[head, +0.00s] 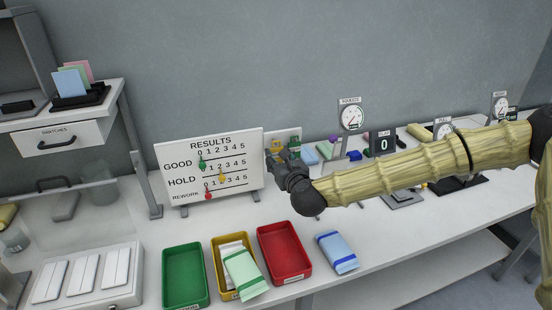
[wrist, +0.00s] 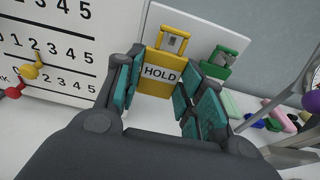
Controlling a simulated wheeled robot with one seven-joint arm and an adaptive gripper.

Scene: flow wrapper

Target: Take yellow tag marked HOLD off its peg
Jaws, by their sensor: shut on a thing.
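The yellow tag (wrist: 160,75) carries a white band reading HOLD and has a slot near its top with a grey peg (wrist: 174,42) showing in it. The tag hangs upright in front of a small white board (wrist: 205,27). My gripper (wrist: 160,92) has its teal-padded fingers on either side of the tag and is shut on it. In the head view my gripper (head: 281,158) is at the small board, and the yellow tag (head: 276,146) shows just above it. A green tag (wrist: 222,62) hangs on the same board to the right.
A RESULTS board (head: 209,165) with coloured markers stands just left of my gripper. Green (head: 167,290), yellow (head: 216,243) and red (head: 264,230) trays sit in front. Gauges and small coloured items stand right.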

